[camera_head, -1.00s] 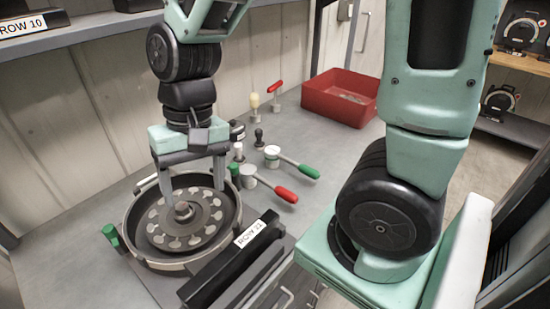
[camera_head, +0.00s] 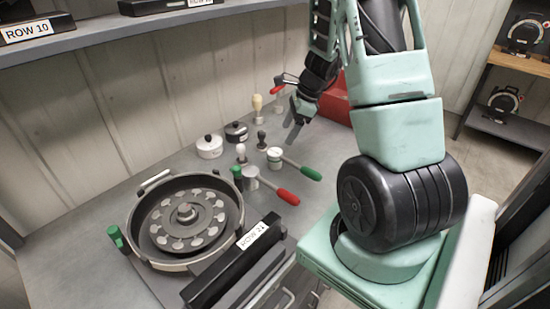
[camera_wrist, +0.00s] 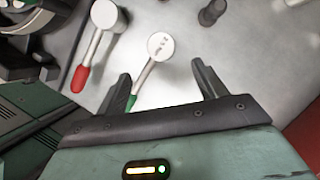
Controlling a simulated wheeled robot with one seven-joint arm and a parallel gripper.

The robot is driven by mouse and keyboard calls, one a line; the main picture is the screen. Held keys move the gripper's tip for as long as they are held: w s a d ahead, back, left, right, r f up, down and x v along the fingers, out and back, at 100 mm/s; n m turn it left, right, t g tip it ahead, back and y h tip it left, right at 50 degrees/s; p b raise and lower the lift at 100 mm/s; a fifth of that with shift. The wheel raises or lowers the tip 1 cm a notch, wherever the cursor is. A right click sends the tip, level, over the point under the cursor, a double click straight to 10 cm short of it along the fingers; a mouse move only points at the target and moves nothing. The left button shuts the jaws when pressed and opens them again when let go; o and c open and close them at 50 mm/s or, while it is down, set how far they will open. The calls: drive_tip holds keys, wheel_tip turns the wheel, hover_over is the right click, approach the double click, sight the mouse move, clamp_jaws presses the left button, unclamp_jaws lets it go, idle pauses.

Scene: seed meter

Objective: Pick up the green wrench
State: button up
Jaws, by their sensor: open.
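The green wrench (camera_head: 301,169) has a round pale metal head and a green handle, and it lies on the grey bench beside the red-handled wrench. In the wrist view its head (camera_wrist: 160,46) shows ahead of the fingers. Its shaft slants down between them, and the gripper body hides part of the green handle near the left finger. My gripper (camera_head: 293,127) is above the bench, just behind the wrench in the head view. In the wrist view my gripper (camera_wrist: 161,70) is open and empty, its fingers wide apart.
The red-handled wrench (camera_head: 273,188) lies close on the left. Dark-knobbed (camera_head: 261,140) and white-knobbed (camera_head: 241,152) pieces stand nearby. The round seed meter (camera_head: 150,253) is at left. A red bin (camera_head: 338,108) is behind my arm. Bench around the wrench's right side is clear.

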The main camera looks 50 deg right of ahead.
sight(276, 152)
drive_tip(key=p+x, duration=0.1)
drive_tip(key=x, duration=1)
drive_tip(key=shift+w+p, duration=0.15)
drive_tip(key=shift+p, duration=0.15)
drive_tip(key=c, duration=1.5)
